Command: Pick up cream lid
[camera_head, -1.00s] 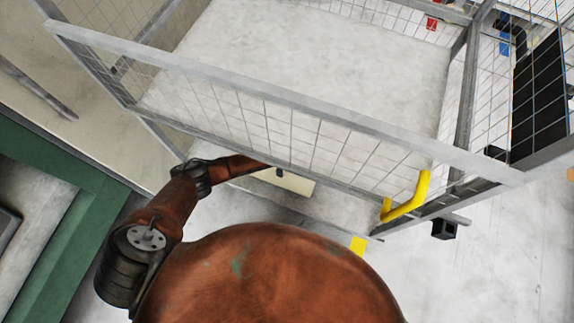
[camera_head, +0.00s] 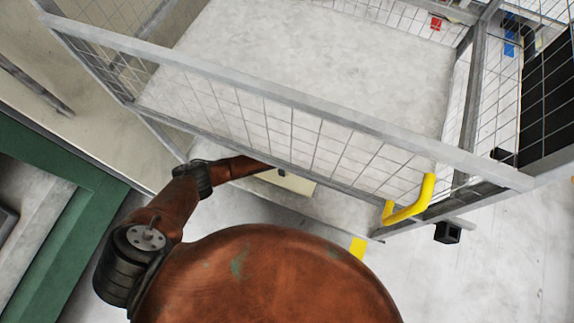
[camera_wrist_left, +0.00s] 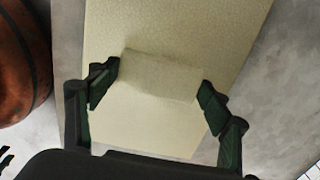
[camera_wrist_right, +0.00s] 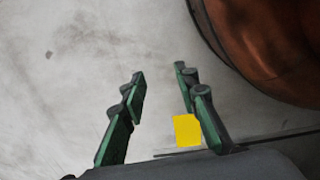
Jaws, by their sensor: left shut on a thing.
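The cream lid (camera_wrist_left: 145,130) is a flat foam-like panel with a raised block (camera_wrist_left: 160,77) on it, seen in the left wrist view. My left gripper (camera_wrist_left: 160,79) is shut on this block, with one green-padded finger on each side. In the head view only a small cream part of the lid (camera_head: 292,181) shows past my left arm, below the cage's near side. My right gripper (camera_wrist_right: 160,74) is open and empty above the grey floor in the right wrist view. It is not visible in the head view.
A large wire-mesh cage (camera_head: 300,105) with a grey floor stands just beyond the lid. A yellow handle (camera_head: 412,202) sticks out at its near right corner. A yellow floor mark (camera_head: 358,247) lies nearby. A green frame (camera_head: 75,215) is at the left.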

